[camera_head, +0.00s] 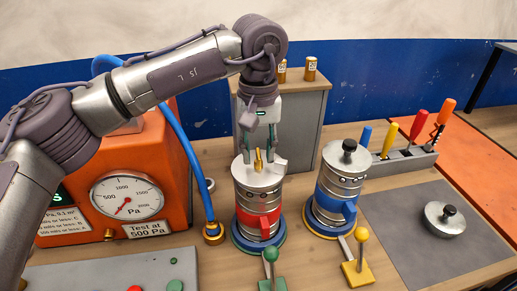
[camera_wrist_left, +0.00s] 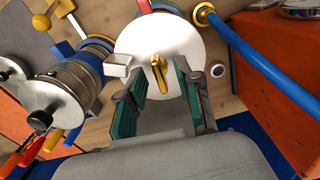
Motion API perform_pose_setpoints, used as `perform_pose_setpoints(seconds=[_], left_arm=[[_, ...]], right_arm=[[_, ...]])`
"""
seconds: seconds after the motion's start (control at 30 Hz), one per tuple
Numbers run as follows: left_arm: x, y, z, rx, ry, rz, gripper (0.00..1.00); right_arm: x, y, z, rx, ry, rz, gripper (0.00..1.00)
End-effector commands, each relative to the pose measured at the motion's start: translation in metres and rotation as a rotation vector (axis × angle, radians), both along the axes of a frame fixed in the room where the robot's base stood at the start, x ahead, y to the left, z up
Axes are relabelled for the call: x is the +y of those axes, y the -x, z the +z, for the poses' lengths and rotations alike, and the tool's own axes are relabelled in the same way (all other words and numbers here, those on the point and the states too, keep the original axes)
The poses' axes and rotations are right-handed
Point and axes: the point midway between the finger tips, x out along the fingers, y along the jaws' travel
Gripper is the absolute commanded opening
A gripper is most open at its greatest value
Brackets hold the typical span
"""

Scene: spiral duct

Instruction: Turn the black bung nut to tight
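A black bung nut (camera_head: 349,146) stands on the top disc of the blue-banded metal duct (camera_head: 340,190). A second black nut (camera_head: 449,210) sits on a loose round disc (camera_head: 443,220) on the grey mat. In the left wrist view, a dark nut (camera_wrist_left: 39,118) shows on the tilted-looking duct at left. My left gripper (camera_head: 259,142) points down over the red-banded duct (camera_head: 258,205), left of the blue-banded one. Its fingers are apart, on either side of a brass wing piece (camera_wrist_left: 159,73) on the white top; contact is unclear. My right gripper is not in view.
An orange gauge box (camera_head: 165,165) and a blue hose (camera_head: 180,130) stand at left. Green (camera_head: 271,255) and yellow (camera_head: 361,235) knobbed levers stand in front of the ducts. A rack (camera_head: 405,160) holds screwdrivers at right. The grey mat (camera_head: 410,255) is mostly clear.

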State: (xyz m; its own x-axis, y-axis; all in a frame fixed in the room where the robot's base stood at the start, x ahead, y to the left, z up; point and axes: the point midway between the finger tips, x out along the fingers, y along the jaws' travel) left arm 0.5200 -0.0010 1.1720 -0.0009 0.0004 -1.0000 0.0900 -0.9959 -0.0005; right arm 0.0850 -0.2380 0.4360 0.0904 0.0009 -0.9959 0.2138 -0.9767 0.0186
Motion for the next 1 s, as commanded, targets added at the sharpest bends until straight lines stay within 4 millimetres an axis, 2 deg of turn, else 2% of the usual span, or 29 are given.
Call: perform_pose_setpoints(seconds=[0.17,0.4,0.6,0.77,1.0], left_arm=[[-0.001,0.0,0.021,-0.004,0.002,0.0,0.34],[-0.001,0.0,0.073,-0.004,0.003,0.001,0.34],[-0.001,0.0,0.106,-0.003,0.001,0.0,0.34],[0.0,0.0,0.118,-0.001,0.001,-0.001,0.34],[0.0,0.0,0.12,0.0,0.001,-0.001,0.34]], right_arm=[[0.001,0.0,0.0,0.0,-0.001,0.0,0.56],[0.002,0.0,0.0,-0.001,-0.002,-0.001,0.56],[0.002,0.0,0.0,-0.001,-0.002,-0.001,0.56],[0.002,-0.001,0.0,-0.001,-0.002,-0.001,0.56],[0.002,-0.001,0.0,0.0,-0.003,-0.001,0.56]])
